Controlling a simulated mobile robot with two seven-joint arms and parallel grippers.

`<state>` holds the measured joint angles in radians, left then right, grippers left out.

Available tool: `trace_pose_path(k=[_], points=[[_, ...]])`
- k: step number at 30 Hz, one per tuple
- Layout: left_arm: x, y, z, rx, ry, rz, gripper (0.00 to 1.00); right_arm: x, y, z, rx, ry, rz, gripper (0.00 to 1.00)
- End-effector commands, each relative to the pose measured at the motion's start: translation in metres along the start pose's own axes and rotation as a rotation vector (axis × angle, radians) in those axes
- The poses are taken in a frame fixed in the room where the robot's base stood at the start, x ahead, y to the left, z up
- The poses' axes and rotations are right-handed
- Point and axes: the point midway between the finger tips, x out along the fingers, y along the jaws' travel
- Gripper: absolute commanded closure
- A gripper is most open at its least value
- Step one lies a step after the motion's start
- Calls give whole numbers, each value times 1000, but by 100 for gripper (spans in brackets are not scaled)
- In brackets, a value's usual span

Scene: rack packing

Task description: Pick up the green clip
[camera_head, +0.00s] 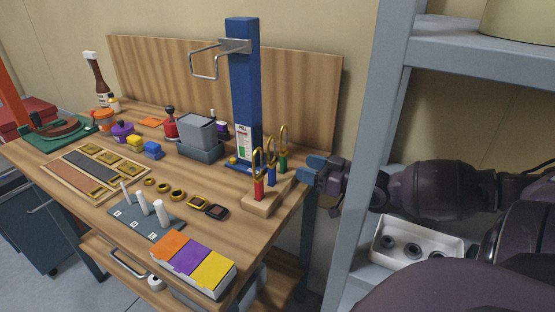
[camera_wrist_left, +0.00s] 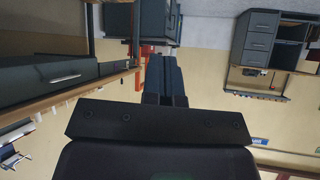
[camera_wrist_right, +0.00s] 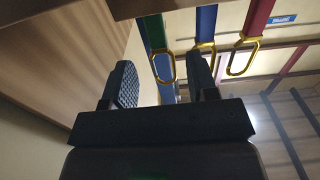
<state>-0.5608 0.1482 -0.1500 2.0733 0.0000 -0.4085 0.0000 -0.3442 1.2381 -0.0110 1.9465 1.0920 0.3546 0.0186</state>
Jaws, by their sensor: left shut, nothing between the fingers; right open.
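The green clip (camera_head: 283,164) stands upright at the back of a small wooden stand (camera_head: 262,205), with a gold loop on top. A blue clip (camera_head: 271,177) and a red clip (camera_head: 258,189) stand beside it. My right gripper (camera_head: 309,168) is open and empty, just right of the green clip. In the right wrist view, the green clip (camera_wrist_right: 155,33) appears beyond and between the open fingers (camera_wrist_right: 163,80); its loop overlaps the gap in the picture, and contact is not visible. My left gripper (camera_wrist_left: 165,78) is shut and empty, away from the clips.
A blue post (camera_head: 243,90) with a metal hook rises behind the stand. A grey metal shelf (camera_head: 375,130) is close on the right, holding a white tray (camera_head: 420,240). Coloured boxes (camera_head: 195,264) sit at the bench's front edge.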

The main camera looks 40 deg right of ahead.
Motion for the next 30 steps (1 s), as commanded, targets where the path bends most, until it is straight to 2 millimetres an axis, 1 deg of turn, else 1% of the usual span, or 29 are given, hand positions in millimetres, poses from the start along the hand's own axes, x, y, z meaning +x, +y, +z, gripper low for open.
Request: trace_pose_path(k=[3,11,15,21,25,30], points=[[1,0,2,1,-3,1,100,10,0,0,1,0,-1,47],[4,1,6,2,-8,3,100,28,2,0,2,-1,-1,47],[6,2,10,3,-14,5,100,46,4,-2,1,-1,-2,47],[8,3,11,3,-15,7,100,64,5,-3,2,-1,0,47],[8,3,11,3,-16,7,100,69,5,-4,1,-1,-1,47],[8,3,10,3,-15,7,100,70,5,-4,0,0,-1,47]])
